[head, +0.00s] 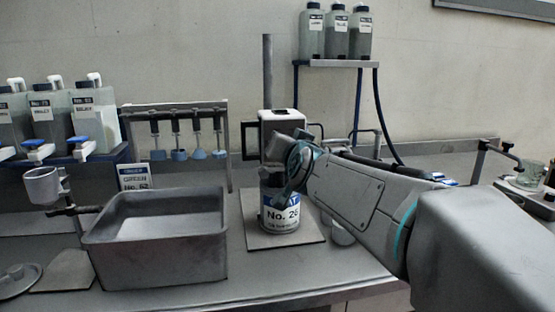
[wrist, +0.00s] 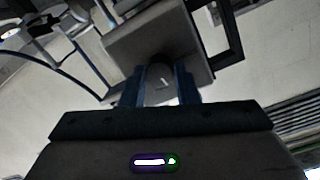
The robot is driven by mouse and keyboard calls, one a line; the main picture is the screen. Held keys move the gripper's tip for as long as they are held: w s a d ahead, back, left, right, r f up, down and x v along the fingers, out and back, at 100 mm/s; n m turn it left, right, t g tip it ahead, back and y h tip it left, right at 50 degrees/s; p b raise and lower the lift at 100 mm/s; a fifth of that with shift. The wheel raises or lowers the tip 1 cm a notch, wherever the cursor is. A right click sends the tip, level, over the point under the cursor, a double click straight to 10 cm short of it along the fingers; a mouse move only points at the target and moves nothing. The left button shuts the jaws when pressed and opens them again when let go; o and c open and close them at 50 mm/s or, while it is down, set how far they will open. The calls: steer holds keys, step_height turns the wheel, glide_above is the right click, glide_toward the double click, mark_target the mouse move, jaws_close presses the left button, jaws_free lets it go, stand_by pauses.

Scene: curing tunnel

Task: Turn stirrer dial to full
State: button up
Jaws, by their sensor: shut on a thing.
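The stirrer's boxy head (head: 280,120), with a pale top, is on an upright post (head: 267,70) at the back of the bench. My gripper (wrist: 162,74) reaches it from the right and front. In the wrist view the two blue fingers stand on either side of a small grey dial (wrist: 160,80) on the face of the stirrer head (wrist: 150,40). The fingers are shut on the dial, which shows a short pale mark. In the head view my wrist hides the dial. A labelled can, No. 26 (head: 282,218), stands below the stirrer head.
A grey tub (head: 155,265) stands left of the can. A rack of hanging tools (head: 182,107) is behind it. Bottles stand on a raised shelf (head: 335,64) at the back and on a left stand. A glass (head: 530,172) is at the far right.

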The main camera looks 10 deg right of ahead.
steer(key=m+y+b, duration=0.1)
steer(key=m+b, duration=0.4)
steer(key=m, duration=0.4)
steer(key=m+t+b, duration=0.1)
steer(key=m+b, duration=0.4)
steer(key=m, duration=0.4)
steer(key=shift+d+m+y, duration=0.15)
steer(key=shift+m+y, duration=0.15)
steer(key=shift+y, duration=0.1)
steer(key=shift+m, duration=0.3)
steer(key=o, duration=1)
steer(key=shift+s, duration=0.1)
